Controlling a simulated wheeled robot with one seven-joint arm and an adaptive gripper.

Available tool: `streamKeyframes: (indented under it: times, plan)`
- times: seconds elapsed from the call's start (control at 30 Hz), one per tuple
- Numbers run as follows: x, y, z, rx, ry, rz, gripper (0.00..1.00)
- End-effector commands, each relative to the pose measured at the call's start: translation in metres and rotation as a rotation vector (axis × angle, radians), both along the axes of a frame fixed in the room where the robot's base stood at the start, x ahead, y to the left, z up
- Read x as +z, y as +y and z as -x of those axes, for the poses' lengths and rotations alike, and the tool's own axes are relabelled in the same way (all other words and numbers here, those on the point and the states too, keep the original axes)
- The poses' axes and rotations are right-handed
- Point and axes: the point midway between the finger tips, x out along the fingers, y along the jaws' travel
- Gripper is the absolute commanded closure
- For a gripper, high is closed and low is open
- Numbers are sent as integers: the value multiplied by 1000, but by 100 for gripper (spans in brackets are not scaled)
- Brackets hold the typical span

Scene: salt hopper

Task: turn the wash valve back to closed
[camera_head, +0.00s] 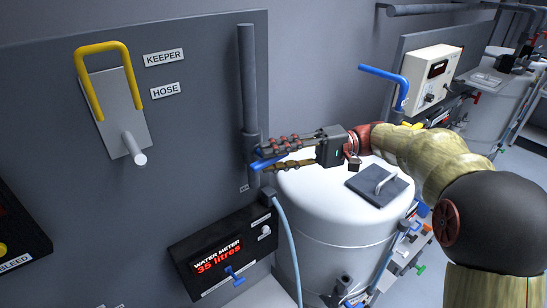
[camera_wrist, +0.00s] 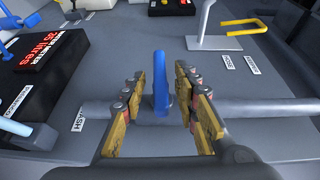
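The wash valve's blue lever (camera_head: 266,160) sits on the grey vertical pipe (camera_head: 248,85) on the dark panel. In the wrist view the blue lever (camera_wrist: 160,85) lies across the pipe (camera_wrist: 265,108), with a small label reading WASH (camera_wrist: 77,125) beside it. My gripper (camera_head: 264,159) reaches in from the right, its fingers on either side of the lever. In the wrist view, gaps show between the lever and both open fingers (camera_wrist: 158,74). The fingers partly hide the valve body in the head view.
A water meter (camera_head: 218,256) reading 35 litres, with a small blue tap, is below. A white tank (camera_head: 330,215) with a hatch stands under my arm. A yellow KEEPER loop (camera_head: 108,70) is at upper left.

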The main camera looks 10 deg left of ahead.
Motion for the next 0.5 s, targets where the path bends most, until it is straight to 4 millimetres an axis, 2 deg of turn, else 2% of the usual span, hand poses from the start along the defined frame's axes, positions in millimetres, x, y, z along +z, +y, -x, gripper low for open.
streamKeyframes:
  times: [0.4, 0.5]
  plan:
    - [1, -53, -28, -2, 0, 0, 70]
    - [2, -60, -32, -2, -1, -1, 70]
